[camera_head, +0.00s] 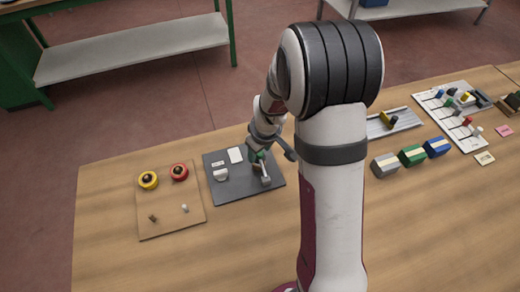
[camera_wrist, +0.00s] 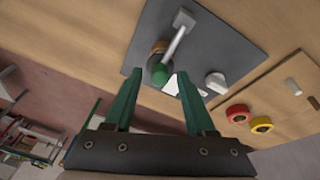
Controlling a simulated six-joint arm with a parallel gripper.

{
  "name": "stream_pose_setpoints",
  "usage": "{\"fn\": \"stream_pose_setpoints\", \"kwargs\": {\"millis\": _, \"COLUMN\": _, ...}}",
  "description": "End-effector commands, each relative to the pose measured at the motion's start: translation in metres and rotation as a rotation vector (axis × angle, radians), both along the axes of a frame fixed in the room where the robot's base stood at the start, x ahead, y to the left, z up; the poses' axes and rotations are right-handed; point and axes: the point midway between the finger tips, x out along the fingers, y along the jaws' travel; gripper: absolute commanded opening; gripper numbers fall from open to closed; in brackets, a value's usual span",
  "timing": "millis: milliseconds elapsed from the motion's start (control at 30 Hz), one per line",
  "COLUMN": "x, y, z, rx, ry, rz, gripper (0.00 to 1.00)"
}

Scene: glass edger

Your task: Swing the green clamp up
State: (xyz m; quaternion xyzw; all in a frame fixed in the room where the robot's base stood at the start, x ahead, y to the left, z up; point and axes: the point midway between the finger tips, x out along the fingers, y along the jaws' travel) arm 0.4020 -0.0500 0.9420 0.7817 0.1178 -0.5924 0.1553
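The green clamp shows in the wrist view as a grey metal lever (camera_wrist: 176,40) with a green knob (camera_wrist: 160,75) at its near end. It is mounted on a dark grey plate (camera_wrist: 222,45), and a grey block sits at the lever's far end. In the head view the clamp (camera_head: 265,178) is at the plate's right part, partly hidden by my wrist. My gripper (camera_wrist: 160,82) has two green fingers spread apart, with the knob appearing between their tips. Whether the fingers touch the knob cannot be told.
On the plate are a white label (camera_head: 235,155) and a pale knob (camera_head: 221,175). Left of it lies a wooden board (camera_head: 165,220) with a yellow button (camera_head: 148,180) and a red button (camera_head: 179,172). Grey, green and blue blocks (camera_head: 412,156) stand to the right.

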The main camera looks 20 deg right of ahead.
Motion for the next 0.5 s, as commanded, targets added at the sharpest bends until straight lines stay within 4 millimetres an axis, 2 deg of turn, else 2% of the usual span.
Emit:
{"fn": "stream_pose_setpoints", "kwargs": {"millis": 167, "x": 0.000, "y": 0.000, "z": 0.001, "rx": 0.000, "ry": 0.000, "rz": 0.000, "gripper": 0.56}}
{"fn": "stream_pose_setpoints", "kwargs": {"millis": 267, "x": -0.003, "y": 0.000, "z": 0.012, "rx": 0.000, "ry": -0.002, "rz": 0.001, "gripper": 0.56}}
{"fn": "stream_pose_setpoints", "kwargs": {"millis": 367, "x": -0.009, "y": -0.001, "z": 0.036, "rx": -0.001, "ry": -0.006, "rz": 0.001, "gripper": 0.56}}
{"fn": "stream_pose_setpoints", "kwargs": {"millis": 500, "x": -0.021, "y": -0.001, "z": 0.081, "rx": -0.002, "ry": -0.008, "rz": 0.000, "gripper": 0.56}}
